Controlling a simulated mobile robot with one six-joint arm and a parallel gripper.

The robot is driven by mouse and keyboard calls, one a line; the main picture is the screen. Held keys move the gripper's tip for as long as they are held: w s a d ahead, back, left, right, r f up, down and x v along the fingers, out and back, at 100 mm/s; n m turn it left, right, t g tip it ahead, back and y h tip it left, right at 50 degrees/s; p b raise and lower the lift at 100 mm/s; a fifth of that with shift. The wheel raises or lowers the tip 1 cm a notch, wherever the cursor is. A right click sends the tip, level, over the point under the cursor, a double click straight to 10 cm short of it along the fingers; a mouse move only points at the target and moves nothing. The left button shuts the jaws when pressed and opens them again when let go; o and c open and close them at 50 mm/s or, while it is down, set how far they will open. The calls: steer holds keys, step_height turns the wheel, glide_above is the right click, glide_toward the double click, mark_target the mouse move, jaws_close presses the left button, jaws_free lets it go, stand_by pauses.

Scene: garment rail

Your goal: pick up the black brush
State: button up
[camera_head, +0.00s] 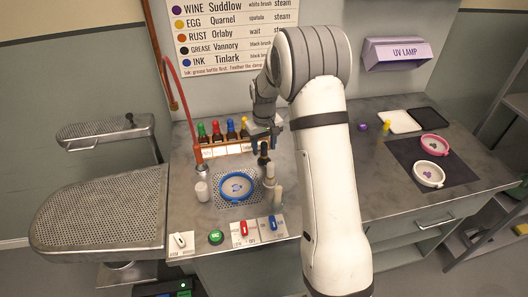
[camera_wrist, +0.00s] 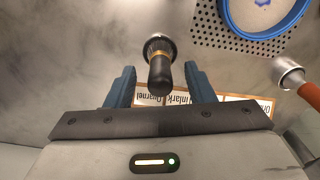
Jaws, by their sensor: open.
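The black brush (camera_wrist: 160,72) stands upright with a dark rounded handle and a gold band, its lower end in a grey round base. In the head view the black brush (camera_head: 263,154) is just below my gripper (camera_head: 264,134), on the bench behind the blue hoop. In the wrist view my gripper (camera_wrist: 161,84) is open, with one blue finger on each side of the handle. Gaps show between the handle and both fingers. I cannot tell the exact height of the fingertips along the handle.
A blue hoop (camera_head: 251,187) lies on a perforated plate. A rack of coloured bottles (camera_head: 217,137) stands behind it. A red hose (camera_head: 179,90) arches at left. The right bench holds a dark mat (camera_head: 445,178) with two hoops.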

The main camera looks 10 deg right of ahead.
mark_target(264, 160)
steer(key=shift+f, duration=1.2)
jaws_close()
